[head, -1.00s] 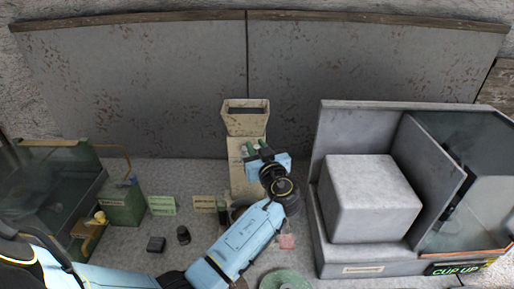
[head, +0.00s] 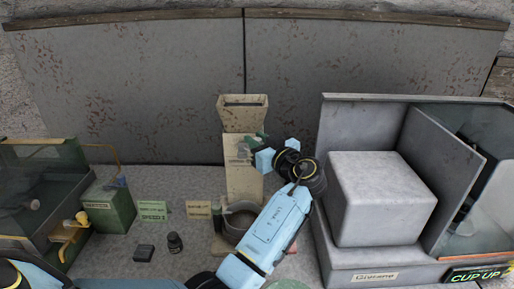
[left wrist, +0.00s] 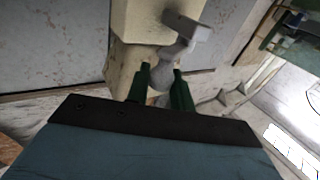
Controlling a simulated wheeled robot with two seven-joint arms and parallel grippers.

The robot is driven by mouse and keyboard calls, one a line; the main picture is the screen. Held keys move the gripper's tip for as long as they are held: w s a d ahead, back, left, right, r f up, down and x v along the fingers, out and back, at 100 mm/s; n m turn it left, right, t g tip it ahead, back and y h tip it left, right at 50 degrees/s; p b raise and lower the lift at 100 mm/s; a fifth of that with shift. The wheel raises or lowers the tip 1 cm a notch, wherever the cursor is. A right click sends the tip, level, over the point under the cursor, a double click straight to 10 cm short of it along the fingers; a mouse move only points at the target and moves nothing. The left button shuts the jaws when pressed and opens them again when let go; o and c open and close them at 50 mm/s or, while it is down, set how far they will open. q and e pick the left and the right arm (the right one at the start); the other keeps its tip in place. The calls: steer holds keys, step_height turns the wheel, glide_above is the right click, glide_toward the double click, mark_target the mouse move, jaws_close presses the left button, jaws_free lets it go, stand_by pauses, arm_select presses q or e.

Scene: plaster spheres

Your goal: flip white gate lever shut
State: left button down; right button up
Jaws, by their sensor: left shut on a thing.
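The cream dispenser stands against the back wall in the head view, with a funnel top (head: 243,112) and an upright body (head: 240,180). My left gripper (head: 262,139) is at the right side of its upper body, just below the funnel. In the left wrist view, my left gripper (left wrist: 163,78) has its green fingers on either side of the rounded end of the white gate lever (left wrist: 180,52) and is shut on it. The lever's stem rises from the fingers to a block-like part beside the cream body. In the head view the lever is too small and covered to make out. My right gripper is not in view.
A grey round pot (head: 238,219) stands at the dispenser's foot. A large grey block (head: 377,198) sits in a grey housing at right. Green and cream label cards (head: 153,210), a small dark jar (head: 175,243) and a green box (head: 108,205) are at left.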

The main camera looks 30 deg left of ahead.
arm_select(q)
steer(key=c, duration=1.3)
jaws_free()
steer(key=shift+o, duration=0.2)
steer(key=b+v, duration=0.3)
steer(key=v, duration=1)
steer(key=shift+d, duration=0.2)
